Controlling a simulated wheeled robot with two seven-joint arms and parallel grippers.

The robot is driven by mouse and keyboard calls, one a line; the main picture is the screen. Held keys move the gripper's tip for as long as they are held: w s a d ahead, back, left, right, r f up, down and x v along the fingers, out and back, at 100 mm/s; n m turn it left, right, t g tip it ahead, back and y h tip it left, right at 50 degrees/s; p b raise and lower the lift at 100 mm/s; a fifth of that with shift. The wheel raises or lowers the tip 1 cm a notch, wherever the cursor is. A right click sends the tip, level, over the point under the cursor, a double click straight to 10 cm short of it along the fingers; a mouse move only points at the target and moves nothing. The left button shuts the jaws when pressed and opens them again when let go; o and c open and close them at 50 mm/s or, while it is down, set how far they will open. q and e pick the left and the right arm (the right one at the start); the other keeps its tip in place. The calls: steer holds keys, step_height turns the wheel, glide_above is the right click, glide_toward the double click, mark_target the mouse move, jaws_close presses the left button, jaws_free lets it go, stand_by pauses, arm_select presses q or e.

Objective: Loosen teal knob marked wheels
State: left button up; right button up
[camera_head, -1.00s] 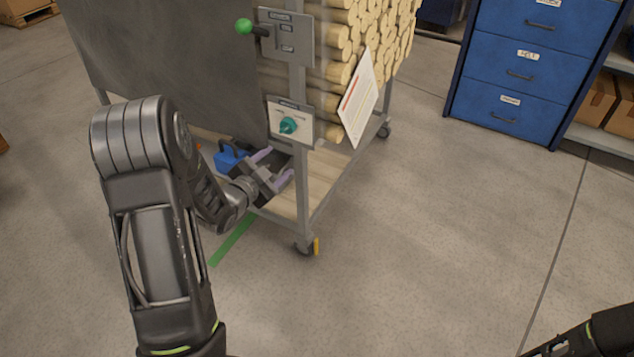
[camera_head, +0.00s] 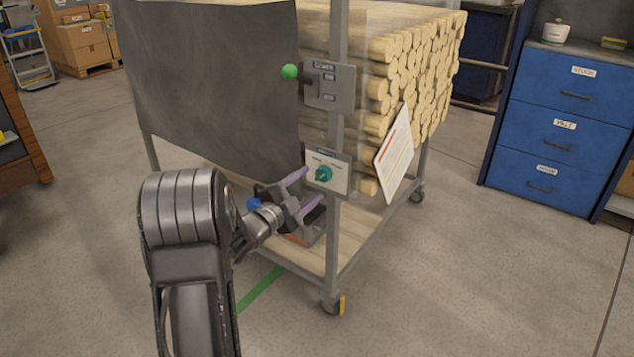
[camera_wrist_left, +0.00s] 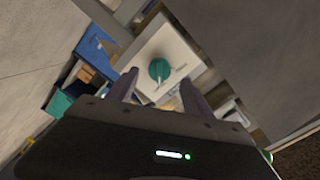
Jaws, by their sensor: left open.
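The teal knob (camera_head: 323,174) sits on a white plate (camera_head: 340,181) fixed to the cart's front post. The lettering on the plate is too small to read. My left gripper (camera_head: 309,187) is open, its two purple-grey fingers pointing at the plate, one higher than the other, just left of the knob. In the left wrist view the knob (camera_wrist_left: 159,69) shows ahead of and between the open fingertips (camera_wrist_left: 158,82), with a gap to it. The fingers look empty. My right gripper is out of view.
The cart post (camera_head: 333,240) stands close beside the gripper. Above is a lever with a green ball (camera_head: 290,72) on a grey panel (camera_head: 331,87). A tilted paper sheet (camera_head: 394,153) hangs right of the plate. Stacked logs (camera_head: 410,65) fill the cart. Floor in front is clear.

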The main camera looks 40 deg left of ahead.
mark_target(318, 178)
arm_select(q)
steer(key=w, duration=0.4)
steer(key=shift+w+b, duration=0.1)
steer(key=shift+b, duration=0.25)
steer(key=shift+c, duration=0.6)
jaws_close()
